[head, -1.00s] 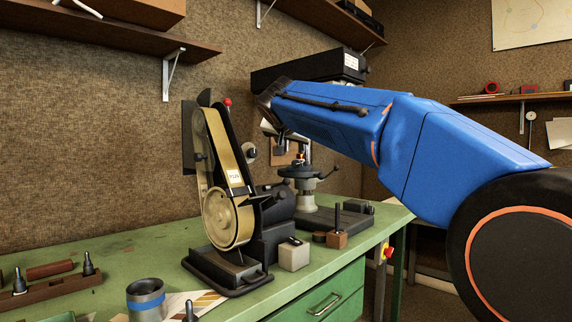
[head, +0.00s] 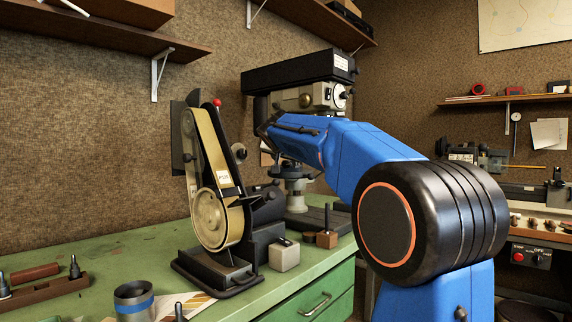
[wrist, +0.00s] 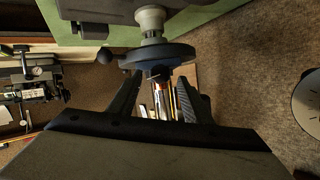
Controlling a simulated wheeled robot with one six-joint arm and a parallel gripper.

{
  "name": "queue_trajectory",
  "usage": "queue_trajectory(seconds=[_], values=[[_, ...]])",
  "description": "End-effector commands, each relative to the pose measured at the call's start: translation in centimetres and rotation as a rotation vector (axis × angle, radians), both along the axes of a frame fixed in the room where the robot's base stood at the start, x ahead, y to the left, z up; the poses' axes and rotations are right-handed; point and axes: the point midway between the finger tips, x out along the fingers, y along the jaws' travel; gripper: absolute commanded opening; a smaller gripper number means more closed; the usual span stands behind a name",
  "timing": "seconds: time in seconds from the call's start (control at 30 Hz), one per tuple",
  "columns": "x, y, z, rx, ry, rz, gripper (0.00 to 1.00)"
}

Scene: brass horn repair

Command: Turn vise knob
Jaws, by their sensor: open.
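In the wrist view my gripper (wrist: 159,86) is open, with its two dark fingers apart near a dark round disc-like part (wrist: 160,54) on a pale post (wrist: 151,18). Something thin, reddish and pale, shows between the fingers; I cannot tell what it is or whether they touch it. A dark ball knob (wrist: 104,56) sticks out left of the disc, clear of the fingers. I cannot tell whether it is the vise knob. In the head view my blue arm covers part of the drill press (head: 300,70), and the fingers are hidden; the press's round table (head: 293,171) shows below.
The belt sander (head: 212,195) stands left of the press on the green bench (head: 95,250). A pale block (head: 284,256) and a dark-rod block (head: 327,238) lie near the front edge. A lathe-like machine (head: 520,190) stands at the right.

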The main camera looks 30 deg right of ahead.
Motion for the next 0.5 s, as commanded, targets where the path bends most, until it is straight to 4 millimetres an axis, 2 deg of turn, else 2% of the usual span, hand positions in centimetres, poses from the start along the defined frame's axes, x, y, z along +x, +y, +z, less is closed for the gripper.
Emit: queue_trajectory(seconds=[0.2, 0.5], values=[[1.7, -1.1, -0.7, -0.001, -0.001, 0.0, 0.45], [2.0, -1.4, -0.9, -0.001, -0.001, 0.0, 0.45]])
